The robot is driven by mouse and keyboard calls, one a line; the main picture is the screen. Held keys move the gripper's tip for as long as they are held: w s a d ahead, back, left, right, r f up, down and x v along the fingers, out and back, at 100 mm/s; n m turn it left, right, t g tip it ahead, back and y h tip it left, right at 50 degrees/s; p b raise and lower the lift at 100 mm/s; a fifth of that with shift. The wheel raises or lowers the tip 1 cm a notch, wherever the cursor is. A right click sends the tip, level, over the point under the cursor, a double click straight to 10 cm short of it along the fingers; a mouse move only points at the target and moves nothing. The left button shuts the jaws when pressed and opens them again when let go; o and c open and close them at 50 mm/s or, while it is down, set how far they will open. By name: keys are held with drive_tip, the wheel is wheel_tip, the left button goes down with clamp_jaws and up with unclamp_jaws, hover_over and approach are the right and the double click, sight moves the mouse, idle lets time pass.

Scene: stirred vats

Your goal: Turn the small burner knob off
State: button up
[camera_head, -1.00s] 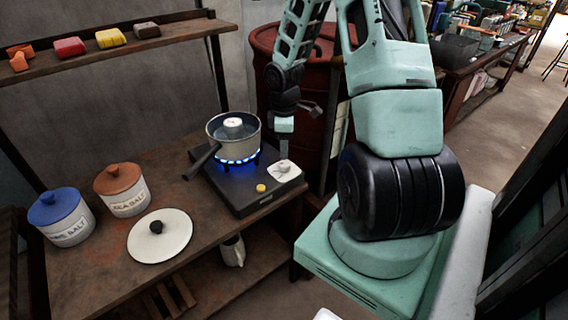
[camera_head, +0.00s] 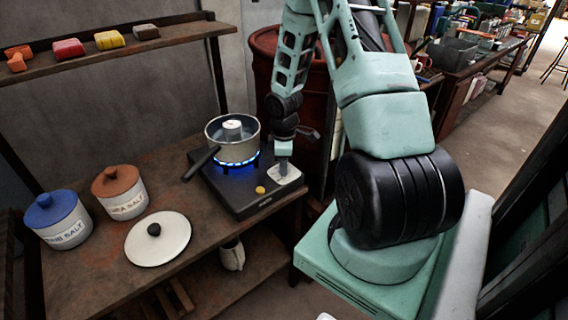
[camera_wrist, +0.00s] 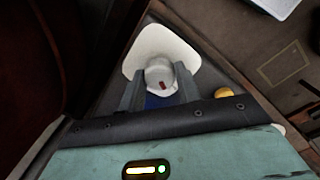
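The small burner knob (camera_wrist: 160,72) is a round grey knob with a red mark, on a white plate (camera_wrist: 142,50). In the wrist view it lies between the tips of my gripper (camera_wrist: 160,84), whose two fingers are apart on either side of it. I cannot tell whether they touch it. In the head view my gripper (camera_head: 284,165) points down over the plate (camera_head: 281,181) and hides the knob. The black burner (camera_head: 237,195) shows a ring of blue flame (camera_head: 240,163) under a grey pot (camera_head: 232,143).
A yellow button (camera_head: 260,190) sits beside the plate; it also shows in the wrist view (camera_wrist: 223,92). The pot's handle (camera_head: 200,163) points to the front left. A white lid (camera_head: 158,245) and two salt jars, blue-lidded (camera_head: 62,225) and brown-lidded (camera_head: 122,200), stand on the table.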

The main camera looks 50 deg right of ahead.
drive_tip(key=shift+m, duration=0.4)
drive_tip(key=m+p, duration=0.1)
drive_tip(key=m, duration=0.3)
drive_tip(key=shift+r+m, duration=0.1)
drive_tip(key=shift+m, duration=0.3)
drive_tip(key=m+p, duration=0.1)
drive_tip(key=m, duration=0.5)
drive_tip(key=shift+w, duration=0.1)
drive_tip(key=shift+m, duration=0.3)
drive_tip(key=o, duration=1)
drive_tip(key=r, duration=1.7)
drive_tip(key=shift+w+a+r, duration=0.1)
drive_tip(key=shift+a+r, duration=0.05)
drive_tip(key=shift+a, duration=0.15)
